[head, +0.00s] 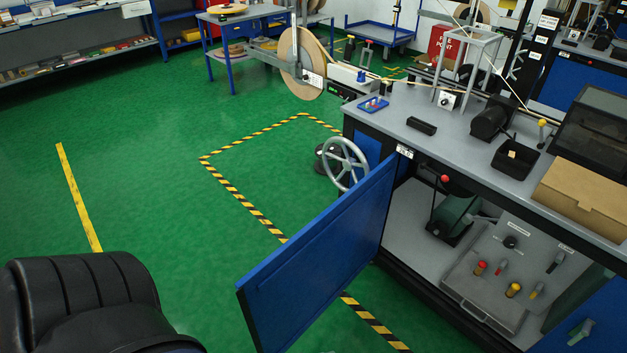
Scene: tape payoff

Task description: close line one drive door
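The blue drive door (320,262) stands wide open in the head view, swung out from the front of the machine cabinet (448,153) into the aisle. Its hinged side is at the cabinet near a small white label (405,152). The open bay (410,215) behind it shows a dark green motor unit (455,222), a red-knobbed lever (441,190) and a grey panel (520,245) with red and yellow handles. A second blue panel (600,315) with a green handle (581,332) is partly in view at the lower right. Neither of my grippers is in view.
A grey handwheel (342,163) sticks out of the cabinet's left end, behind the door. Yellow-black floor tape (248,207) runs under the door. A cardboard box (585,197) and black tray (515,158) stand on the worktop. Green floor left of the door is open.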

